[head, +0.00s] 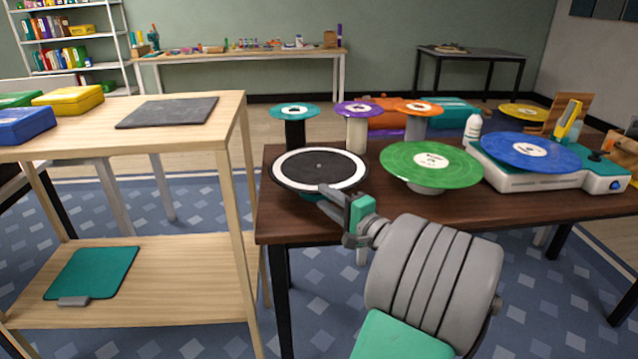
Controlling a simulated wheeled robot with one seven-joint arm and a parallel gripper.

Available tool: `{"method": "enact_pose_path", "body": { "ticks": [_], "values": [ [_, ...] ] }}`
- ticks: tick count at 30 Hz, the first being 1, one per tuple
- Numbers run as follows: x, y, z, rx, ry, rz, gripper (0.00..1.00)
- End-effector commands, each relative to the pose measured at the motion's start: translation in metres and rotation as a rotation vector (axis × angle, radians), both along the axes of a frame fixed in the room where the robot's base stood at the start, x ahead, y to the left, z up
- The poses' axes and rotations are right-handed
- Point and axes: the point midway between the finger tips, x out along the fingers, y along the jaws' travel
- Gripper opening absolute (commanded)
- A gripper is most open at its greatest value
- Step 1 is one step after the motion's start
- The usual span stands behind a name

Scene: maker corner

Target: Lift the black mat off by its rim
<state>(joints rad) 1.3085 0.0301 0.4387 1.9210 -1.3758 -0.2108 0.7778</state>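The black mat (318,167) is a round black disc with a white ring near its edge and a small pale centre dot. It lies flat on a stand, of which a bit of teal shows beneath, at the left end of the dark wooden table (375,222). My gripper (326,192) reaches in from the lower right, with its fingertips at the mat's near rim. Whether they touch it, or are closed on it, I cannot tell. The mat looks level.
A green disc (428,160) on a stand is close to the right. A white record player (515,180) holds a blue disc (530,151). Teal (293,108), purple (358,108) and orange (418,107) discs stand behind. A wooden shelf unit (215,140) is left.

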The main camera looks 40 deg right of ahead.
Motion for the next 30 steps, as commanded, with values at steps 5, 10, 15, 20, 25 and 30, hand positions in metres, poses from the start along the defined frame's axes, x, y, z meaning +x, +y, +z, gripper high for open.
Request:
{"method": "enact_pose_path", "body": {
  "ticks": [5, 10, 15, 20, 25, 30],
  "values": [
    [0.028, 0.001, 0.000, -0.005, 0.001, 0.007, 0.31],
    [0.058, -0.002, -0.001, -0.005, 0.003, 0.007, 0.31],
    [0.069, -0.003, 0.002, -0.005, 0.004, 0.004, 0.31],
    [0.069, -0.003, 0.002, -0.005, 0.004, 0.003, 0.29],
    [0.068, -0.003, 0.002, -0.006, 0.004, 0.003, 0.15],
    [0.068, -0.003, 0.002, -0.006, 0.004, 0.003, 0.01]
  ]
}}
